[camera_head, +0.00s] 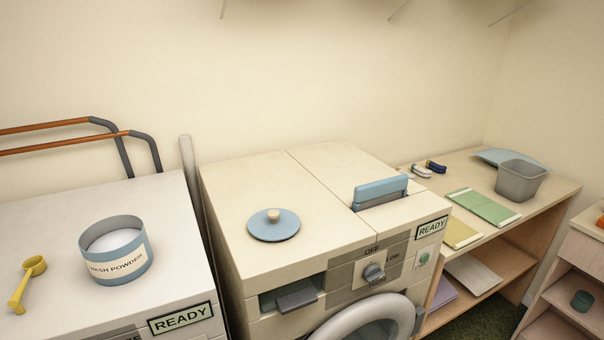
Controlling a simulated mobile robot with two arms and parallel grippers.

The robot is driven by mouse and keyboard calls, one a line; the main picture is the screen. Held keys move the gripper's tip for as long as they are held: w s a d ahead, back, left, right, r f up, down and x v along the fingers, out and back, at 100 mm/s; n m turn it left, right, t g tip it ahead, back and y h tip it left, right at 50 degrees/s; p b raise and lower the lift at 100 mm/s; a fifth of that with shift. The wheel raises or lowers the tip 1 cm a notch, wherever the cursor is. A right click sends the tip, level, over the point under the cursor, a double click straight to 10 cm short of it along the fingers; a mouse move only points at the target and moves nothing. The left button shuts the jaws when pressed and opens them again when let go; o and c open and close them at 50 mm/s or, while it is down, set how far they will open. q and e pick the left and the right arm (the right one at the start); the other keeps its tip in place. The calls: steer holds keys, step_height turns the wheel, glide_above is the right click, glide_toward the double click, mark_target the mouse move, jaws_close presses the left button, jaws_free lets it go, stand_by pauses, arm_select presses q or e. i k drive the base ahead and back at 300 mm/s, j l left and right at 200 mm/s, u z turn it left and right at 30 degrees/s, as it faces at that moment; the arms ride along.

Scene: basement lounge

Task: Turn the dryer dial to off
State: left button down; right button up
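The dryer (245,260) is the cream machine in the middle. Its grey dial (374,274) sits on the front panel, with OFF printed above, LOW to the right and HIGH below. I cannot clearly tell which mark the dial points at. To the right of the dial are a READY sign (431,228) and a small green round mark (423,259). Below it is a round door (365,318), partly cut off by the bottom edge. Neither of my grippers is in view.
On the dryer top are a blue lid (274,232) and a blue-handled filter (381,191). A white machine (165,210) at left holds a wash powder tub (116,262) and yellow scoop (28,281). A wooden shelf unit (553,190) with a grey bin (520,180) stands right.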

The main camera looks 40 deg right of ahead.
mark_target(374, 272)
steer(key=z, duration=1.7)
